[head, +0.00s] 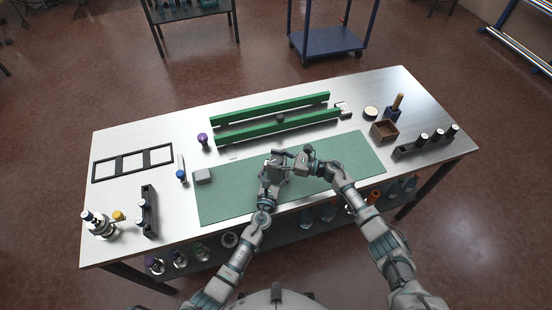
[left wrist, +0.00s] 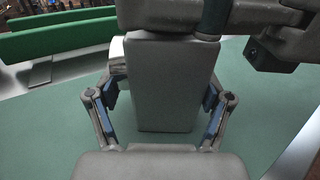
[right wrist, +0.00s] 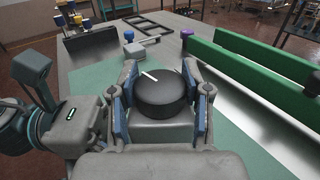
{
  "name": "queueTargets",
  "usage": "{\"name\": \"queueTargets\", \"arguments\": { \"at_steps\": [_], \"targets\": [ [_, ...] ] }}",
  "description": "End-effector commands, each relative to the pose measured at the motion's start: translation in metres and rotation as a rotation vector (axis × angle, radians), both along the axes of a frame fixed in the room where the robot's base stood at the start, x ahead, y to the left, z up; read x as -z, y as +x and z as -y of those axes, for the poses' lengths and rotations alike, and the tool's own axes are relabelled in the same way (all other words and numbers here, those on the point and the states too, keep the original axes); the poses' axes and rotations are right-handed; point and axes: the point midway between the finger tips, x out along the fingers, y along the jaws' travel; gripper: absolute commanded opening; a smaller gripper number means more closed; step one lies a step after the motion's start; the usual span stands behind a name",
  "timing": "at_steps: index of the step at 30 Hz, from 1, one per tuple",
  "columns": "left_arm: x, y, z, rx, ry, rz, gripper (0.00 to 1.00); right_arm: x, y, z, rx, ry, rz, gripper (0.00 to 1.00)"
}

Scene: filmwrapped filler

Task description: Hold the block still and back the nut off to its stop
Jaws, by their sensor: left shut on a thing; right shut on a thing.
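A grey block (left wrist: 172,85) stands between the blue-padded fingers of my left gripper (head: 275,160), which is shut on it above the green mat. A black round nut (right wrist: 163,95) with a white mark line on top sits between the fingers of my right gripper (head: 303,161), which is shut on it. The white line points toward the upper left of the right wrist view. In the head view the two grippers are close together over the mat and largely hide the block and nut. The thread is hidden.
The green mat (head: 225,202) lies on a metal table (head: 110,215). Two long green rails (head: 255,108) lie behind the grippers. A small grey box (head: 203,176) is on the mat's left end. A wooden box (head: 384,131) and dark rack (head: 412,150) stand right.

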Motion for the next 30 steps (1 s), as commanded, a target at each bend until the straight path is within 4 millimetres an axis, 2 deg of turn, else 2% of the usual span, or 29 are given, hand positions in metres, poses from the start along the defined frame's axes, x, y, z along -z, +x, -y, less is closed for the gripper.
{"name": "queueTargets", "arguments": {
  "at_steps": [1, 12, 30],
  "targets": [
    [-0.0007, -0.0023, 0.0076, 0.017, -0.002, 0.001, 0.31, 0.0011, -0.0011, -0.0044, -0.041, 0.000, -0.003, 0.13],
    [-0.0009, -0.0026, 0.0075, 0.016, -0.003, 0.000, 0.31, 0.0023, -0.0003, -0.0028, -0.224, -0.003, -0.004, 0.13],
    [-0.0012, -0.0030, 0.0071, 0.016, -0.002, 0.001, 0.31, 0.0010, -0.0004, 0.0000, -0.265, -0.001, -0.002, 0.13]
  ]
}}
